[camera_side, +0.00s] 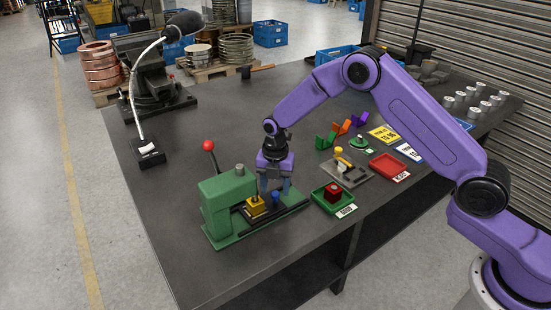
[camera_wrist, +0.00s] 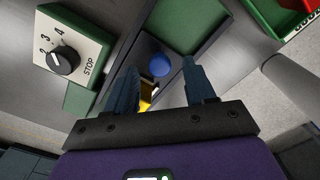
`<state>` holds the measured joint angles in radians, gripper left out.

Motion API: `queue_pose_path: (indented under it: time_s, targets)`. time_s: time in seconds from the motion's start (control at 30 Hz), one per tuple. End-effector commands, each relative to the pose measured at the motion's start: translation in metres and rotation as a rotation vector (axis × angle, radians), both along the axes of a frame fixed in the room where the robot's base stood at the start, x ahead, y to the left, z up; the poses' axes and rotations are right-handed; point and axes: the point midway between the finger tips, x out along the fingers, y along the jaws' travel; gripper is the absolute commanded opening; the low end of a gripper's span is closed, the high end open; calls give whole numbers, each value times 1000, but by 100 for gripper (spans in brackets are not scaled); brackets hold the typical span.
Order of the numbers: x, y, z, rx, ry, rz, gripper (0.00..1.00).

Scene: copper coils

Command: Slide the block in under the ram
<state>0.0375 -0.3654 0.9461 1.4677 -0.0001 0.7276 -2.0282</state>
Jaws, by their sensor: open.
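The green press (camera_side: 222,203) stands at the front left of the bench, with a red-ball lever (camera_side: 208,146). Its ram cannot be made out clearly. A yellow block (camera_side: 256,207) with a small upright pin sits on the dark track (camera_side: 290,207), close to the press's right side. A blue knob (camera_side: 275,196) stands just right of the block. My gripper (camera_side: 275,190) is open and points down over the track by the blue knob. In the wrist view the blue knob (camera_wrist: 160,65) shows between the open fingers, and the yellow block (camera_wrist: 149,92) is partly hidden by the left finger.
A dial marked STOP (camera_wrist: 68,58) is on the press. A green tray (camera_side: 342,207) with a red block (camera_side: 333,193) lies right of the track. A grey fixture (camera_side: 346,172) and a red tray (camera_side: 388,167) lie further back. The bench left of the press is clear.

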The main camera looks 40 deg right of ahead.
Motion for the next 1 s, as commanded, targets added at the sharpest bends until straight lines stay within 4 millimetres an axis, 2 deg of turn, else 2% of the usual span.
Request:
queue_pose_path:
  time_s: [0.6, 0.8, 1.0]
  targets:
    - [0, 0, 127, 1, -4, 0, 55]
    - [0, 0, 151, 1, -2, 0, 55]
    - [0, 0, 160, 0, 0, 0, 55]
